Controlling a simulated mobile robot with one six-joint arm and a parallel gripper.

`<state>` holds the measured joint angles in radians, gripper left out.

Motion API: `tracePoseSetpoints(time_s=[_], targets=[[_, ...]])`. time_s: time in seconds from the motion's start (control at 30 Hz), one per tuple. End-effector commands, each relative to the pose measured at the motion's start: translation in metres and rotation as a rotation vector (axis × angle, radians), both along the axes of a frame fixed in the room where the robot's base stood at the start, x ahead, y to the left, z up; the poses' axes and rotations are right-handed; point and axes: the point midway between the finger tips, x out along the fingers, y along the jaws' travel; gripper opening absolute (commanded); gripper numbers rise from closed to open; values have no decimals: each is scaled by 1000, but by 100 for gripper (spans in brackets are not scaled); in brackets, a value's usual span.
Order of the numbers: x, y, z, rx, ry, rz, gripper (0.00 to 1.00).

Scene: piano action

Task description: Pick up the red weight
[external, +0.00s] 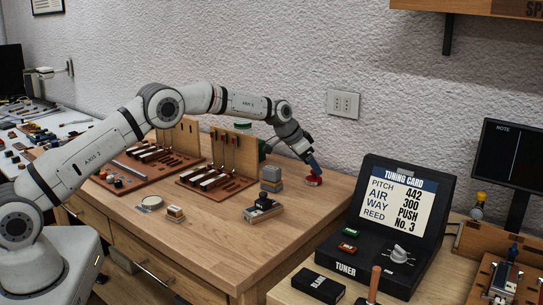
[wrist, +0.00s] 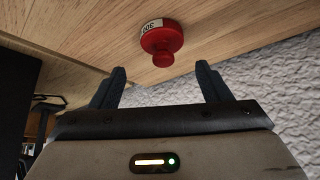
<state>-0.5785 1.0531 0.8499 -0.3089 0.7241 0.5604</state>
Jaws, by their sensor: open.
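The red weight (external: 313,181) stands on the wooden table near its back right part, close to the wall. In the wrist view the red weight (wrist: 161,42) shows as a round body with a small knob and a white label reading 300. My gripper (external: 312,170) is at the weight in the external view, pointing down and partly covering it. In the wrist view my gripper (wrist: 160,82) is open, its two dark fingers apart, with the weight beyond the gap between them. No contact between fingers and weight shows.
Wooden racks with key models (external: 215,180) stand further left. The black tuner case (external: 400,220) is at the right. The textured wall is close behind.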

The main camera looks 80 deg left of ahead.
Motion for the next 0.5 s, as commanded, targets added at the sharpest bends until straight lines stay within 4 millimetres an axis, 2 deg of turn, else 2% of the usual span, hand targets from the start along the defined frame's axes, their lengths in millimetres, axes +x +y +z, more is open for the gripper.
tracePoseSetpoints(time_s=[0.2,0.5], targets=[[10,7,-27,-1,2,-1,70],[17,8,-38,0,1,0,70]])
